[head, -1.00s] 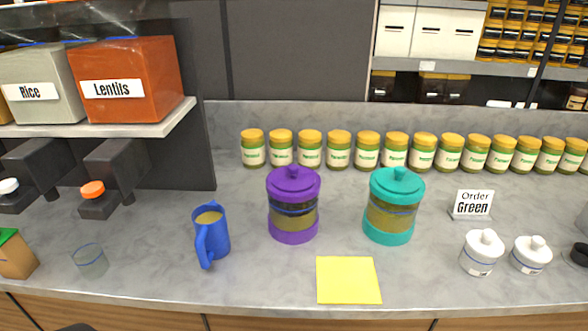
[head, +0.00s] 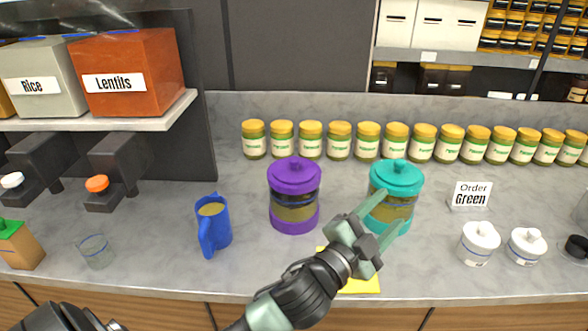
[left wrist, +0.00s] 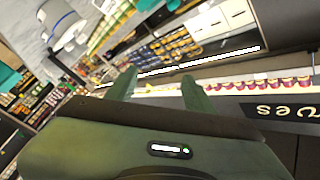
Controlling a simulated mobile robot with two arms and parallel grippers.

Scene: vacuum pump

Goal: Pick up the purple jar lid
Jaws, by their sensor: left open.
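The purple jar lid (head: 295,172) sits on a jar with a purple base (head: 294,226) on the grey counter, in the middle of the head view. My left gripper (head: 382,218) is open and empty. In the head view it is to the right of the purple jar and overlaps the lower part of the teal-lidded jar (head: 397,180). I cannot tell whether it touches that jar. In the left wrist view its two fingers (left wrist: 158,88) are spread, with only distant shelves between and beyond them. My right gripper is not in view.
A blue pitcher (head: 213,226) stands left of the purple jar. A yellow square (head: 362,286) lies partly under my arm. A row of yellow-lidded jars (head: 367,142) lines the back. White pots (head: 478,243) and an "Order Green" sign (head: 470,196) stand at right.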

